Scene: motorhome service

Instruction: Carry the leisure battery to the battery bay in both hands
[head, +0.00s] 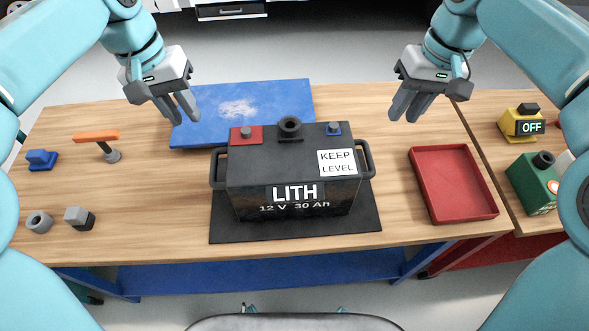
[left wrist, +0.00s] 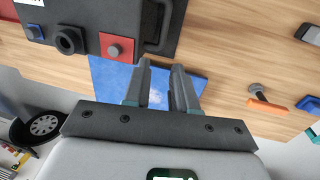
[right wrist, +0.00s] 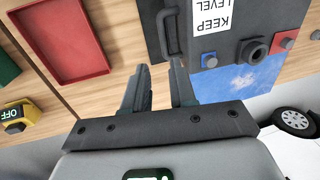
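The leisure battery (head: 291,172) is a black box marked LITH 12 V 30 Ah, upright on a black mat (head: 230,229) on the workbench. It has a red and a blue terminal pad on top and a side handle at each end, left (head: 217,168) and right (head: 367,160). My left gripper (head: 179,111) is open and empty, above and behind the left handle. My right gripper (head: 407,105) is open and empty, above and behind the right handle. Both wrist views show gaps between the fingers, with the battery (left wrist: 135,30) (right wrist: 215,20) apart from them. I cannot identify the battery bay.
A blue board (head: 215,100) lies behind the battery. A red tray (head: 452,184) stands right of it. An orange-handled tool (head: 97,137), a blue block (head: 41,159) and small grey parts (head: 78,217) lie at left. A yellow OFF device (head: 521,123) and green box (head: 533,182) stand far right.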

